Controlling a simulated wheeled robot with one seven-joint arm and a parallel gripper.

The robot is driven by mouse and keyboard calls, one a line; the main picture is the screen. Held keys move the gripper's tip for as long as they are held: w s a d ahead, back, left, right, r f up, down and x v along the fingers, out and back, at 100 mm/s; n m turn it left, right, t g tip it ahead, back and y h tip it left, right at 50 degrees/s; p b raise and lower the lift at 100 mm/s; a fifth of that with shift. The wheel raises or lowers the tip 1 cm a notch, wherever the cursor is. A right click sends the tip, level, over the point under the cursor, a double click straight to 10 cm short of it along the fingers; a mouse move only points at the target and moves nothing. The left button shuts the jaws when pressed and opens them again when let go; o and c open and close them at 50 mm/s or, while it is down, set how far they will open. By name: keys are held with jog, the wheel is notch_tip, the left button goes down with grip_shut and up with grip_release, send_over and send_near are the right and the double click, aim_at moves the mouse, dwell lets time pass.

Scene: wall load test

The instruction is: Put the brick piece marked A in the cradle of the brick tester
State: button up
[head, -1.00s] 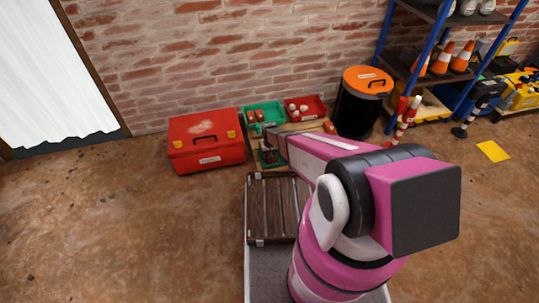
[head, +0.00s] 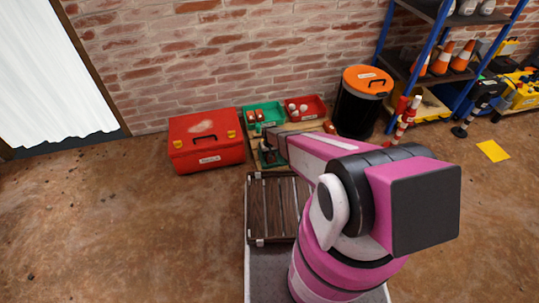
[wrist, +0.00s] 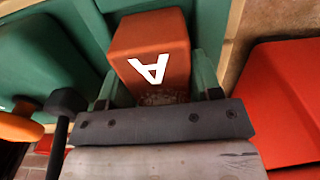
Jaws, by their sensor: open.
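The brick piece marked A (wrist: 150,50) is an orange-red block with a white letter A, seen close up in the wrist view. My gripper (wrist: 158,80) is open, with one finger on either side of the brick's near end. I cannot tell whether the fingers touch it. Green surfaces lie beyond and beside the brick. In the head view the brick tester (head: 270,158) is a small dark green device on a low wooden table, largely hidden by my arm's end. I cannot tell whether the brick rests in the cradle.
A green bin (head: 263,124) with orange-red pieces and a red bin (head: 304,117) with pale pieces stand behind the tester. A red toolbox (head: 206,157) is at left. A black drum with an orange lid (head: 362,105) is at right. A dark knob (wrist: 66,100) is left in the wrist view.

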jog(key=shift+o, duration=0.6)
notch_tip(320, 180, up, 12)
jog(key=s+d+r, duration=0.4)
jog(key=s+r, duration=0.2)
jog(key=r, duration=0.4)
jog(key=s+d+r+m, duration=0.1)
jog(key=s+d+r, duration=0.4)
jog(key=r, duration=0.6)
jog(key=s+d+r+m, duration=0.1)
jog(key=s+d+r, duration=0.3)
jog(key=s+r, duration=0.5)
notch_tip(320, 180, up, 2)
jog(key=shift+d+r, duration=0.1)
jog(key=shift+d, duration=0.25)
